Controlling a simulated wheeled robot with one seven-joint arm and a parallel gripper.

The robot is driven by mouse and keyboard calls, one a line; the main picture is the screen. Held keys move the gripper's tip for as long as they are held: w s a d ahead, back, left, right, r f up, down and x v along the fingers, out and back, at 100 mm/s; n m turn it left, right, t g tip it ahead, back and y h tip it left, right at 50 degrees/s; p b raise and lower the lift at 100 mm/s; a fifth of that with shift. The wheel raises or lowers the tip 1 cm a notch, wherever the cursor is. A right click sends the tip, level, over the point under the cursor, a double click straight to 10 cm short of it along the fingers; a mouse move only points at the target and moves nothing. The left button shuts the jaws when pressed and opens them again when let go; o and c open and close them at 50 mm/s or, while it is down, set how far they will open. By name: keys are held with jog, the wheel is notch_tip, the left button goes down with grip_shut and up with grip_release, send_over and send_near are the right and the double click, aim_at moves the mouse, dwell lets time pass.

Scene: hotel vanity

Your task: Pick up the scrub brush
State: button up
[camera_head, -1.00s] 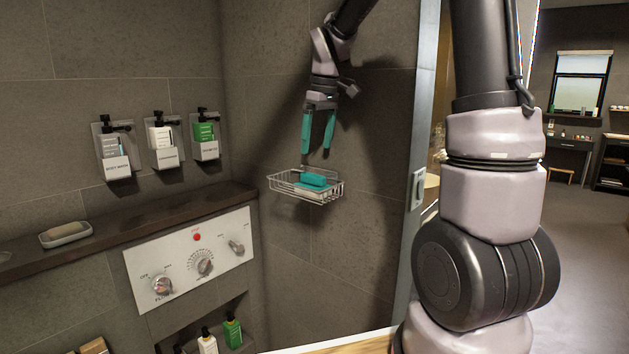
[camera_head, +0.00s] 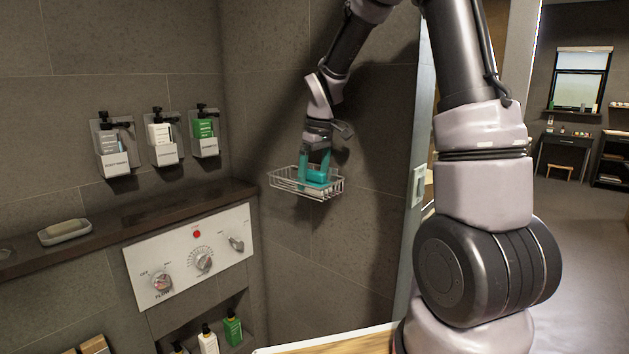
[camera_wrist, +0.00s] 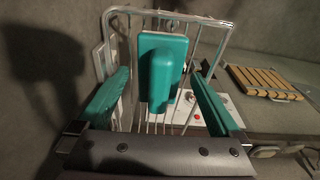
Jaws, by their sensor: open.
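The scrub brush (camera_head: 317,177) is teal and lies in a wire basket (camera_head: 335,190) on the dark tiled wall. In the wrist view the teal brush (camera_wrist: 163,68) has a flat base and a raised handle, and it lies between my fingers. My gripper (camera_head: 314,168) is down at the basket, its teal fingers around the brush from above. In the wrist view my gripper (camera_wrist: 158,100) is open, with one finger on each side of the brush and visible gaps. The fingertips are partly hidden in the head view.
The basket's wire rim surrounds the brush closely. A ledge with a soap dish (camera_head: 65,232) and a control panel (camera_head: 190,258) are to the left. Several dispensers (camera_head: 162,142) hang on the wall. A wooden slatted thing (camera_wrist: 262,80) shows at right in the wrist view.

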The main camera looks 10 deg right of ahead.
aim_at(310, 170)
jog(key=c, duration=1.4)
jog(key=shift+c, duration=0.2)
jog(key=shift+r, duration=0.15)
jog(key=shift+a+r, duration=0.15)
jog(key=shift+r, duration=0.45)
notch_tip(310, 170, up, 6)
jog(key=shift+s+f, duration=0.1)
jog(key=shift+f, duration=0.05)
jog(key=s+a, duration=1.1)
jog(key=a, duration=0.5)
jog(key=shift+s, duration=0.25)
jog(key=shift+f, duration=0.1)
